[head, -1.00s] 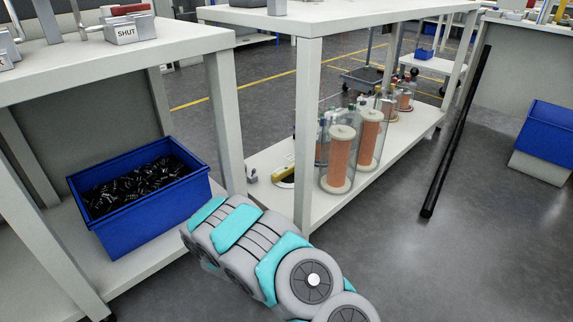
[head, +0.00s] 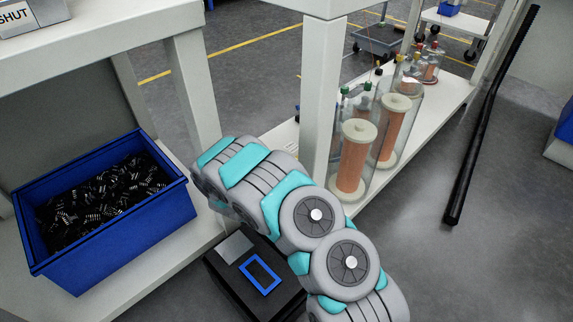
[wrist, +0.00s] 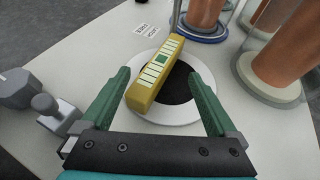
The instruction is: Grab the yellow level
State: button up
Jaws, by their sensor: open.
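The yellow level (wrist: 147,92) is a long bar with a pale, striped top and a green square. In the wrist view it lies tilted across a round white base with a dark centre (wrist: 190,115). My gripper (wrist: 159,74) is open, with one green finger on each side of the level. The level's near end is between the fingers, closer to the left one. I cannot tell whether either finger touches it. In the head view my arm hides the level and the gripper.
Glass cylinders with copper-coloured cores (head: 354,160) stand on the lower shelf (head: 405,133), beyond the level. A grey metal piece (wrist: 55,115) is left of my gripper. A table leg (head: 320,95) rises close to my arm. A blue bin (head: 120,220) of black parts is at left.

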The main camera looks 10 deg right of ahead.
jog(key=shift+x, duration=3.15)
jog(key=shift+c, duration=0.3)
jog(key=shift+s+d+f, duration=0.1)
grip_shut()
